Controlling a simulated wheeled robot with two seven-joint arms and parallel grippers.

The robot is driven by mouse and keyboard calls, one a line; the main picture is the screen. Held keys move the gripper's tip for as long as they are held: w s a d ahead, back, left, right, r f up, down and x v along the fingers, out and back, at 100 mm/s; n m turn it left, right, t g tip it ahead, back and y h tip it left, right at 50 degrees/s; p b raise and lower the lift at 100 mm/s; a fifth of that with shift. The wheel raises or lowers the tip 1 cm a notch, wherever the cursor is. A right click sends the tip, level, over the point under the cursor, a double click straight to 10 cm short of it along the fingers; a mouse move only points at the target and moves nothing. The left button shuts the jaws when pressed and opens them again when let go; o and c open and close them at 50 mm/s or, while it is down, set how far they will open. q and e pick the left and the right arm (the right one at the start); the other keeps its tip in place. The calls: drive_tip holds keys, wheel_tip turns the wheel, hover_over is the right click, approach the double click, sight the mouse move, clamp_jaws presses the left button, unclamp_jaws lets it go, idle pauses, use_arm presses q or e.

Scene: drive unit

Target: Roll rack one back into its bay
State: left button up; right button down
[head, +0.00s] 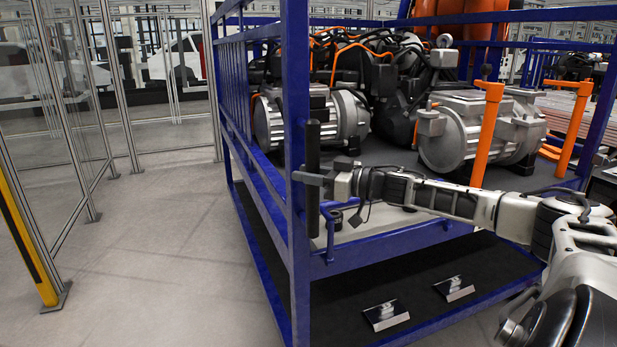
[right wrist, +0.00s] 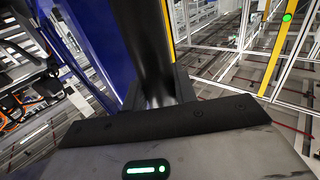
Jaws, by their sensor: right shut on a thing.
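The rack (head: 295,110) is a large blue-framed cart that fills the middle and right of the head view. Drive units (head: 465,135) with orange cables stand on its upper deck. A black upright handle (head: 312,150) is fixed by its near corner post. My right gripper (head: 318,181) is shut around this handle, with the arm coming from the right. The handle also shows in the right wrist view (right wrist: 143,45), rising between the fingers beside the blue post (right wrist: 82,25). I cannot pick out the bay. My left gripper is out of view.
Clear grey floor (head: 170,240) lies left of the rack. Glass panel fencing (head: 80,110) and a yellow-black post (head: 25,240) border it at the left. Two small labelled plates (head: 386,315) lie on the rack's dark lower shelf. Orange posts (head: 488,130) stand at the rack's right.

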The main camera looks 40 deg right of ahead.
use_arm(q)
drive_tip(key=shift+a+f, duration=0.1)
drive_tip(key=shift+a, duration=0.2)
use_arm(e)
drive_tip(key=shift+w+d+r, duration=0.2)
drive_tip(key=shift+w+r, duration=0.05)
drive_tip(key=shift+r, duration=0.1)
drive_tip(key=c, duration=1.1)
unclamp_jaws()
drive_tip(key=shift+w+f, duration=0.15)
drive_tip(key=shift+w+d+f, duration=0.1)
drive_tip(key=shift+d+f, duration=0.1)
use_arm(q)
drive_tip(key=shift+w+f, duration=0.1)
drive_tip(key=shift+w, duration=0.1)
use_arm(e)
drive_tip(key=shift+a, duration=0.1)
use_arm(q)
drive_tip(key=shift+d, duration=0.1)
use_arm(e)
drive_tip(key=shift+s+f, duration=0.15)
drive_tip(key=shift+s, duration=0.05)
drive_tip(key=shift+s, duration=0.1)
